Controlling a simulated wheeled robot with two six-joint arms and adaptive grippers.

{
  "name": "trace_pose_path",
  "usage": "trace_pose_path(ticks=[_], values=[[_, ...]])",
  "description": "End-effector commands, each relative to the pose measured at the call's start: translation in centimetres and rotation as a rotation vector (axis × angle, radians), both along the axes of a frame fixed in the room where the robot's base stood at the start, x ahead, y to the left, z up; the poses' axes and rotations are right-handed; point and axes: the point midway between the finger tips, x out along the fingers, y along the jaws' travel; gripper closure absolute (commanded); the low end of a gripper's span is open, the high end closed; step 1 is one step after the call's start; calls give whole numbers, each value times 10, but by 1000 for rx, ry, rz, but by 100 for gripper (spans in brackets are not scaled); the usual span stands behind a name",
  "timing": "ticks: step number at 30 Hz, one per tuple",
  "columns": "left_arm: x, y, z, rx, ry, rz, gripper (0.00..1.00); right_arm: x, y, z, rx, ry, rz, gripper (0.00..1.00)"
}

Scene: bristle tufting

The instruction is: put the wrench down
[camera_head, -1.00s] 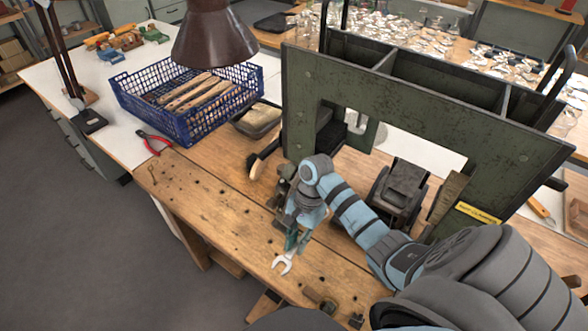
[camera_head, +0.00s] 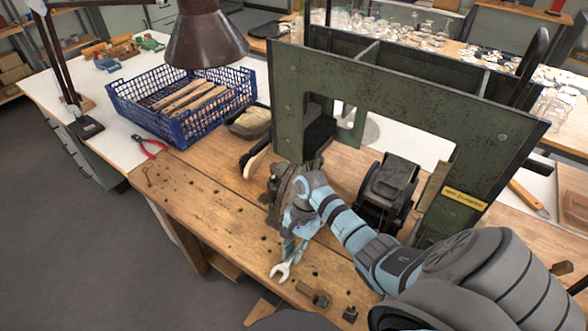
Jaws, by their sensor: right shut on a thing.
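The wrench (camera_head: 281,270) is a silver open-ended wrench. Its open jaw end points toward the front edge of the wooden workbench (camera_head: 215,210). My right gripper (camera_head: 290,245) is shut on the wrench, low over the bench. The rest of the wrench is hidden by the gripper. I cannot tell whether the wrench touches the wood. My left gripper is not in view.
A green metal machine frame (camera_head: 400,95) stands behind my right arm. A blue crate (camera_head: 190,125) with wooden pieces and red-handled pliers (camera_head: 150,147) are at the left. Small wood and metal parts (camera_head: 315,295) lie just right of the wrench. The bench's left part is mostly clear.

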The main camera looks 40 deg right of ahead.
Motion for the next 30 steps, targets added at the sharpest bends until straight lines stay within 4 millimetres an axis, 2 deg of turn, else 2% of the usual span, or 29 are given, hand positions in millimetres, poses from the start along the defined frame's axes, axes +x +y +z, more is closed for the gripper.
trace_pose_path(ticks=[1,4,5,22,26,30], values=[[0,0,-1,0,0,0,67,-4,1,-4,2,12,-1,82],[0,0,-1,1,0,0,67,-4,2,-4,3,13,0,66],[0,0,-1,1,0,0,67,-5,2,-4,3,13,0,64],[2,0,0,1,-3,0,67,-3,0,0,1,8,-2,64],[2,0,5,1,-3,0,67,-2,-3,21,0,7,-1,64],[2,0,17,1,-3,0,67,3,-16,62,0,4,-1,64]])
